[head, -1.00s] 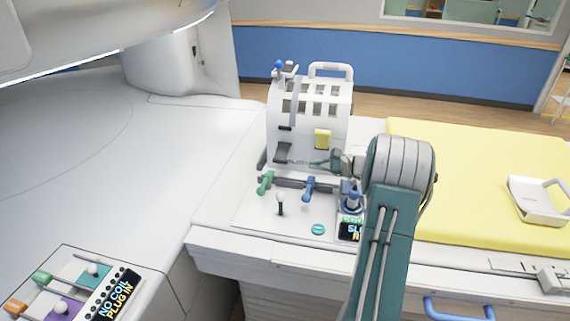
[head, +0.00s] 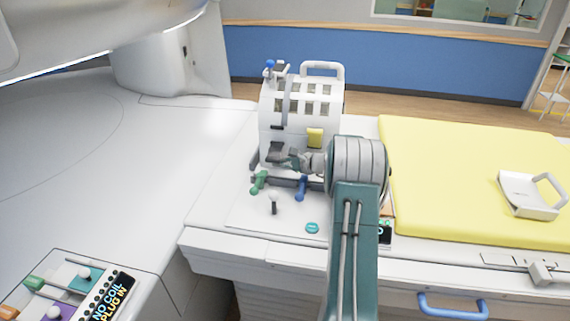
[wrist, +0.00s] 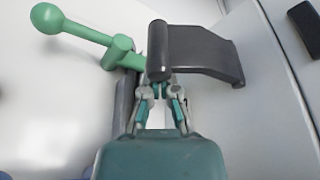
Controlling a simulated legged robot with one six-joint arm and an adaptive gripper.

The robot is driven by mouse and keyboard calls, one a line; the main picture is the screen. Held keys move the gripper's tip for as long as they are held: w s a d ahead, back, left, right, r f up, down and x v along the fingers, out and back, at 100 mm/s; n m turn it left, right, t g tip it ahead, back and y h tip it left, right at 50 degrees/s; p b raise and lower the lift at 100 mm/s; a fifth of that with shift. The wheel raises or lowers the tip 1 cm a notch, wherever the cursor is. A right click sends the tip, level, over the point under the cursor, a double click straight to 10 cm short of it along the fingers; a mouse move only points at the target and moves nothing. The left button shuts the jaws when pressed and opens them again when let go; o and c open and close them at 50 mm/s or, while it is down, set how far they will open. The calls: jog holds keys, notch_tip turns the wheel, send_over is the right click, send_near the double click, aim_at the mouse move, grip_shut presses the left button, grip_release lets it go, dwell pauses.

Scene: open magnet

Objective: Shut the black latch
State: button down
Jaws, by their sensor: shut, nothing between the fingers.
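The black latch (wrist: 205,55) is a dark, thick, bent flap with a rounded end, filling the top middle of the wrist view. In the head view the latch (head: 276,149) sits low on the front of the white coil housing (head: 314,107) and sticks out, partly hidden by my gripper. My gripper (wrist: 158,92) is shut and empty, its fingertips just below the latch's rounded end in the wrist view. I cannot tell whether they touch it. In the head view my gripper (head: 292,160) is at the housing's lower front, beside the latch.
A green lever (head: 258,182), its ball end (wrist: 47,18) left of the latch, and a blue lever (head: 301,188) stand close by. A small dark lever (head: 274,204) is in front. A yellow block (head: 315,137) is above right. The yellow mattress (head: 450,180) lies right.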

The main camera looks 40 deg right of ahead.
aim_at(278, 158)
jog(key=shift+s+a+r+m+g, duration=0.15)
jog(key=shift+r+m+g, duration=0.2)
jog(key=shift+m, duration=0.25)
dwell(0.4)
jog(key=shift+r+m+y, duration=0.3)
jog(key=shift+y, duration=0.1)
jog(key=shift+s+a+r+g, duration=0.15)
jog(key=shift+a+r+g, duration=0.1)
jog(key=shift+r, duration=1.4)
jog(key=shift+w+d+r, duration=0.15)
jog(key=shift+r, duration=0.5)
jog(key=shift+w+d+r, duration=0.1)
jog(key=shift+d+r, duration=0.05)
jog(key=shift+r, duration=0.75)
